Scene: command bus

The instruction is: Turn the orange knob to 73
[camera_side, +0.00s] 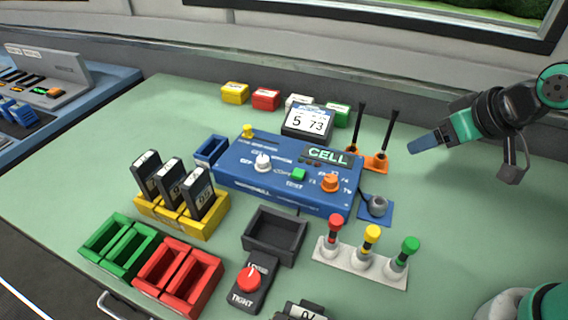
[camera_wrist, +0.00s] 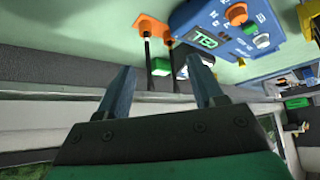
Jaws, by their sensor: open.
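The orange knob (camera_side: 329,183) sits on the right part of the blue control box (camera_side: 236,178), beside a lit green display reading CELL (camera_side: 327,156). It also shows in the wrist view (camera_wrist: 237,14), near the top. A small display stand (camera_side: 308,121) behind the box shows 5 and 73. My gripper (camera_side: 416,145) is up at the right in the side view, apart from the knob and above the table. In the wrist view its two blue fingers (camera_wrist: 160,92) are spread, with nothing held between them. The knob's exact pointer setting is too small to read.
Two thin black levers on orange bases (camera_side: 379,160) stand between my gripper and the box. A white knob (camera_side: 263,162) and green button (camera_side: 298,174) share the box. Red, yellow and green capped plungers (camera_side: 370,240) stand in front. Table at right is clear.

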